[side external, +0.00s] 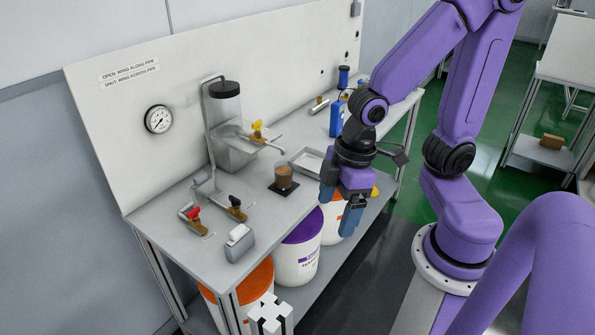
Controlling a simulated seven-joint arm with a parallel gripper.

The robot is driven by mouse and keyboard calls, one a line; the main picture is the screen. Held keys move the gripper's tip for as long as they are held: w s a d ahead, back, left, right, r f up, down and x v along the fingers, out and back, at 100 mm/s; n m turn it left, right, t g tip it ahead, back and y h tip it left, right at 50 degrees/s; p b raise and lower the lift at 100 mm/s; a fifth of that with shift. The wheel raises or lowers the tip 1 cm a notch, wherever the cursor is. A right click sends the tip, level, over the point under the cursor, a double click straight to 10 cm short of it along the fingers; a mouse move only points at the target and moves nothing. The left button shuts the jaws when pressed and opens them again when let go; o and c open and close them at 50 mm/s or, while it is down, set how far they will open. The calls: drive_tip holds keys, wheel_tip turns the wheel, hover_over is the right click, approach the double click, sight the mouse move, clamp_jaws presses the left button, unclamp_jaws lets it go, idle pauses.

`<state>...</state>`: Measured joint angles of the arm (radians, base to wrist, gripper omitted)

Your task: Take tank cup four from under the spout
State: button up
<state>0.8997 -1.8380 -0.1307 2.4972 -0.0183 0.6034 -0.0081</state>
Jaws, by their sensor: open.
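A clear cup (284,173) with brown contents stands upright on a small black mat (283,190) on the bench. It stands below the tip of the spout (274,148), which comes from the tank (229,130) with a yellow valve handle (257,129). I cannot read any number on the cup. My gripper (339,210) is open and empty, pointing down near the bench's front edge. It is to the right of the cup and apart from it.
A shallow metal tray (307,161) lies behind, between cup and gripper. A red-handled valve (193,217), a black-handled valve (237,204) and a tissue box (240,243) are at left. A blue bottle (337,118) stands further back. Lidded buckets (303,245) stand below the bench.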

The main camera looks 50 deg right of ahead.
drive_tip(key=w+f+m+t+y, duration=0.15)
drive_tip(key=w+f, duration=0.35)
drive_tip(key=w, duration=0.5)
drive_tip(key=m+t+h, duration=0.3)
drive_tip(key=m+t, duration=0.7)
drive_tip(key=t, duration=0.1)
approach(283, 168)
drive_tip(key=shift+w+a+r+n, duration=0.15)
drive_tip(key=shift+w+a+r, duration=0.1)
drive_tip(key=shift+a, duration=0.2)
drive_tip(key=shift+w+a+r+n, duration=0.1)
drive_tip(key=shift+w+a, duration=0.1)
drive_tip(key=shift+a, duration=0.3)
drive_tip(key=shift+x, duration=3.65)
